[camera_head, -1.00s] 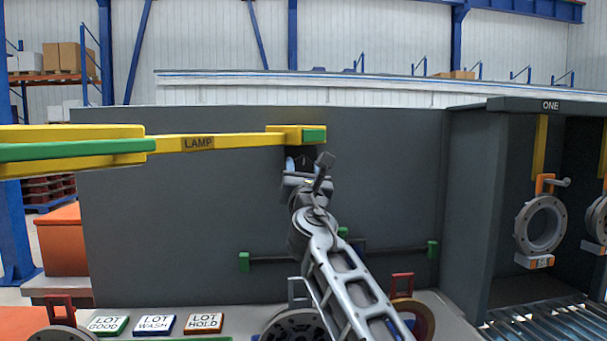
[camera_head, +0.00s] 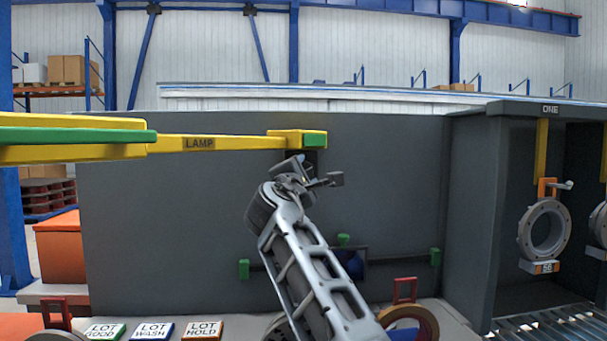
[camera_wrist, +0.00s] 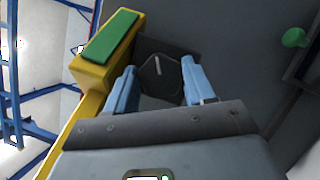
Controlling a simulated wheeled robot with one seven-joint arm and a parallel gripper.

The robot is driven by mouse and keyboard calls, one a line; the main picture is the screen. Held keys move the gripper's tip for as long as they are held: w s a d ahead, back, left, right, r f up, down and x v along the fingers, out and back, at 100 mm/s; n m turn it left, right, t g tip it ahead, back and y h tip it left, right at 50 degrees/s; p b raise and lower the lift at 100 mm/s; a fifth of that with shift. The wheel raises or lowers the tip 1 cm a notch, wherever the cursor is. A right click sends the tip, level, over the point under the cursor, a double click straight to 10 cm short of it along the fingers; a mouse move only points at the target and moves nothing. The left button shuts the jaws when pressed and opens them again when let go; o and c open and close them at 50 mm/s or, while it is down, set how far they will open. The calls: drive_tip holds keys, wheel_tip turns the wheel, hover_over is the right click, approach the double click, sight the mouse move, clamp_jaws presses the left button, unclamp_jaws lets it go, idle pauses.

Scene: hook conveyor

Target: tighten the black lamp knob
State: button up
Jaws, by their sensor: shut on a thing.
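The yellow lamp arm (camera_head: 215,143), marked LAMP, reaches in from the left and ends in a yellow head with a green pad (camera_head: 314,140). The black lamp knob (camera_wrist: 160,76) sits under that head in the wrist view, a dark faceted shape with a pale line on its face. My gripper (camera_wrist: 160,88) has its two blue fingers on either side of the knob and is shut on it. In the head view the knob is mostly hidden behind my gripper (camera_head: 300,165), and the finger contact cannot be made out there.
A dark panel (camera_head: 390,180) stands behind, with a green-ended bar (camera_head: 400,256) low on it. LOT GOOD, LOT WASH and LOT HOLD tiles (camera_head: 153,331) lie at the front. A tape roll (camera_head: 425,322) is at lower right. A ring (camera_head: 545,230) hangs right.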

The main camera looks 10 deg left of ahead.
drive_tip(key=shift+d+f+m+g+y+p, duration=0.1)
drive_tip(key=shift+m+g+y+p, duration=1.35)
drive_tip(key=shift+m, duration=3.45)
drive_tip(key=shift+d+r+m+g+y+p, duration=0.1)
drive_tip(key=shift+m+g+y+p, duration=1.35)
drive_tip(key=shift+m, duration=3.45)
drive_tip(key=shift+d+f+m+g+y+p, duration=0.1)
drive_tip(key=shift+m+g+y+p, duration=0.5)
drive_tip(key=shift+m+y+p, duration=2.2)
drive_tip(key=m+b, duration=0.2)
drive_tip(key=m, duration=0.2)
drive_tip(key=shift+m, duration=0.3)
drive_tip(key=o, duration=1)
drive_tip(key=shift+w, duration=0.1)
drive_tip(key=shift+o, duration=0.2)
